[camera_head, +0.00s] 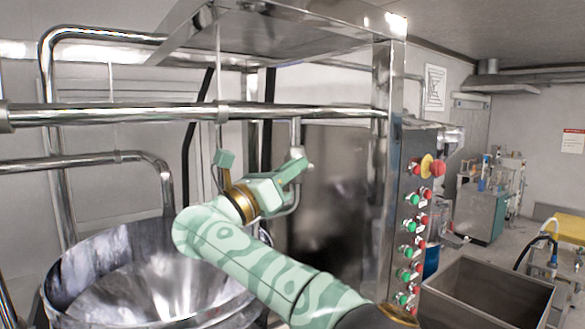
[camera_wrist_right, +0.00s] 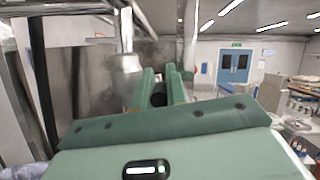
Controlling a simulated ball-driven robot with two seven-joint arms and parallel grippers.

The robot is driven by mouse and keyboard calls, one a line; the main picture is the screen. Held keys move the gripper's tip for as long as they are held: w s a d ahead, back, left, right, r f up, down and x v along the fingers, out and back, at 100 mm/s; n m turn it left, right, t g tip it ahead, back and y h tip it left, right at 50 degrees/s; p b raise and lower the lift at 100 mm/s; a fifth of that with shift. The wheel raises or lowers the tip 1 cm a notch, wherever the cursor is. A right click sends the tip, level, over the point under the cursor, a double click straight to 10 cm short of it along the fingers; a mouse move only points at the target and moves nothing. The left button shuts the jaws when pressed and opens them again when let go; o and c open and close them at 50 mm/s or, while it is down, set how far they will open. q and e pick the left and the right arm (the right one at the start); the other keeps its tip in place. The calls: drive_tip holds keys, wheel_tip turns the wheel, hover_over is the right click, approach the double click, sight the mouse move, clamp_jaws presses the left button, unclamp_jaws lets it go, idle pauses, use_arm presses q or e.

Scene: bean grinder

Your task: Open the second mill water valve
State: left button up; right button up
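My right gripper (camera_head: 295,170) reaches in front of the steel frame, with its fingers pointing to the upper right. In the right wrist view, its two green fingers (camera_wrist_right: 160,84) stand apart, and a small dark shape shows low in the gap. I cannot tell whether that shape is part of the gripper. A thin vertical pipe with a pale end (camera_head: 297,135) comes down close to the fingertips. A wider silver pipe fitting (camera_wrist_right: 125,75) stands left of the fingers in the wrist view. I cannot make out a clear valve handle. My left gripper is not in view.
A large steel bowl (camera_head: 75,280) lies below and left of my arm. A horizontal steel rail (camera_head: 120,115) crosses above the gripper. A panel with red and green buttons (camera_head: 408,215) stands to the right, beside an open steel bin (camera_head: 487,262).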

clamp_jaws()
drive_tip(key=shift+f, duration=0.1)
drive_tip(key=f+t+h+b, duration=0.1)
drive_tip(key=b, duration=0.2)
drive_tip(key=f+t+h+b, duration=0.1)
drive_tip(key=t+h+b, duration=0.1)
drive_tip(key=b, duration=0.2)
drive_tip(key=shift+w+d+f+n+t, duration=0.1)
drive_tip(key=shift+d+f+n+t, duration=0.1)
drive_tip(key=shift+f+n+t, duration=0.15)
drive_tip(key=shift+h+b, duration=0.3)
drive_tip(key=shift+b, duration=0.25)
drive_tip(key=shift+t, duration=0.25)
drive_tip(key=shift+r, duration=0.25)
drive_tip(key=shift+o, duration=1.6)
unclamp_jaws()
drive_tip(key=shift+o, duration=1.4)
drive_tip(key=shift+w+d, duration=0.1)
drive_tip(key=shift+w, duration=0.05)
